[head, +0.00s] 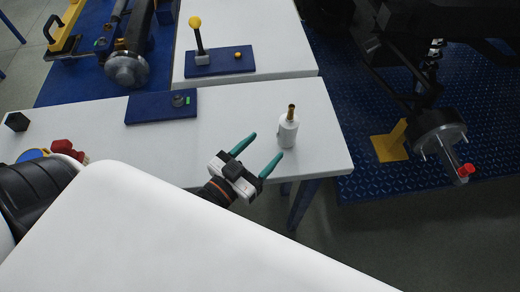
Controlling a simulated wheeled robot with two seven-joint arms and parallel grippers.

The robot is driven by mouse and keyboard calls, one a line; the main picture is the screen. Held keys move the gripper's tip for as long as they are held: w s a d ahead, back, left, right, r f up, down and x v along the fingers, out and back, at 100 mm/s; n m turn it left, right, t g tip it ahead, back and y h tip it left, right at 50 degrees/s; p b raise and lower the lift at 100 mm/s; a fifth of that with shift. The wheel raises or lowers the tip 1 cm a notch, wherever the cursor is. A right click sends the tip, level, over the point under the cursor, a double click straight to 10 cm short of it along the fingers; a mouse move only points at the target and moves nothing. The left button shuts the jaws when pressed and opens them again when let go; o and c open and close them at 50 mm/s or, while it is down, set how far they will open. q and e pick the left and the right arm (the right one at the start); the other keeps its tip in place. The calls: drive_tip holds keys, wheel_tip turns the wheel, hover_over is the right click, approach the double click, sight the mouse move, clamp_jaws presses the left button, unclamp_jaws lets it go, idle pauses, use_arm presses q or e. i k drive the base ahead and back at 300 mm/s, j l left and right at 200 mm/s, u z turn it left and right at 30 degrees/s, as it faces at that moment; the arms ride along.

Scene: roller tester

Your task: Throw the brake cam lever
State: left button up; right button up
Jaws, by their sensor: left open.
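The lever (197,38) with a yellow ball knob stands on a blue plate (228,64) on the white table, at the upper left of the head view. It leans slightly, and its foot is a small grey block. I take it as the brake cam lever. My left gripper (267,145) is open and empty at the front edge of the nearer white table (230,112). Its two green fingers point up and right, apart from the lever and nearer to me. My right gripper is not in view.
A white bottle (288,130) with a brass tip stands close by the left fingertips. A wheel hub (436,128) hangs at right. Red (65,148) and black (17,121) items sit at left.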

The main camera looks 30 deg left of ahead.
sight(194, 22)
drive_tip(key=u, duration=1.3)
